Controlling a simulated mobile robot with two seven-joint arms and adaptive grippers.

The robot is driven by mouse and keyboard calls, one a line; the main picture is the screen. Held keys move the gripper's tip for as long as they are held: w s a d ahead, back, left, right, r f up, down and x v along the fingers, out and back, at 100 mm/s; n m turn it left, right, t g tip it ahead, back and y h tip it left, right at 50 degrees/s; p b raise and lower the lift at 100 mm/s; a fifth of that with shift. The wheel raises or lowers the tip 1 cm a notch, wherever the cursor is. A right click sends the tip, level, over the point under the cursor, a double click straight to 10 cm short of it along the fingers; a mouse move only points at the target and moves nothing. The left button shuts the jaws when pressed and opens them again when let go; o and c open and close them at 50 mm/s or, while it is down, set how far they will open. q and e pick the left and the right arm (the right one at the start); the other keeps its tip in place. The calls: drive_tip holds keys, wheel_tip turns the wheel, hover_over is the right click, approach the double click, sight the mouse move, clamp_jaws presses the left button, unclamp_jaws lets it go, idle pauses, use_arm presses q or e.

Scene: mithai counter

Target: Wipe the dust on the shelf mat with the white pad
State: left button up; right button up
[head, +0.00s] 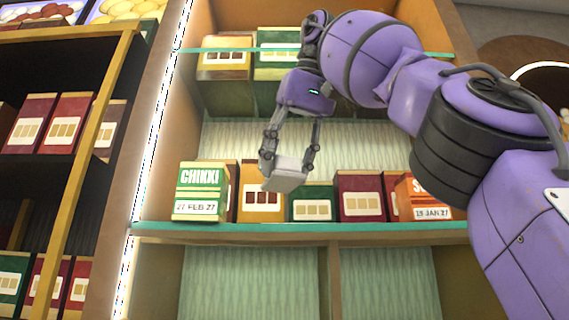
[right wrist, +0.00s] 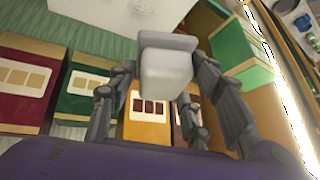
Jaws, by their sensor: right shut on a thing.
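My right gripper (head: 288,160) is shut on the white pad (head: 284,175), a pale block that hangs between its fingers in front of the boxes on the middle shelf. In the right wrist view the pad (right wrist: 166,70) sits between both fingers of the gripper (right wrist: 165,85). A pale, faintly speckled sheet (right wrist: 125,14) at the top edge of that view looks like the shelf mat; I cannot tell the dust on it clearly. The pad appears apart from it. In the head view I cannot make out the mat's surface. My left gripper is not in view.
The middle shelf (head: 300,228) has a teal front edge. A green CHIKKI box (head: 202,190) stands at its left, an orange box (head: 425,200) at its right, with several boxes between. An upper glass shelf (head: 230,49) holds more boxes. A side rack (head: 60,130) stands left.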

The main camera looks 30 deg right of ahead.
sight(290, 184)
drive_tip(key=shift+s+f, duration=0.3)
drive_tip(key=shift+f, duration=0.25)
drive_tip(key=shift+s+f, duration=0.25)
drive_tip(key=shift+f, duration=0.25)
drive_tip(key=shift+s+d+f, duration=0.1)
drive_tip(key=shift+f, duration=0.1)
drive_tip(key=shift+w+f, duration=0.25)
drive_tip(key=shift+f, duration=0.65)
drive_tip(key=shift+s+f, duration=0.1)
drive_tip(key=shift+f, duration=0.45)
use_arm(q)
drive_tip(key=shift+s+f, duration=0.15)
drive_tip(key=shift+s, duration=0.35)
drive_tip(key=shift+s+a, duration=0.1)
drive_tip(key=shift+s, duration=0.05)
use_arm(e)
drive_tip(key=shift+f, duration=0.1)
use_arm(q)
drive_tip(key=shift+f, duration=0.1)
use_arm(e)
drive_tip(key=shift+f, duration=1)
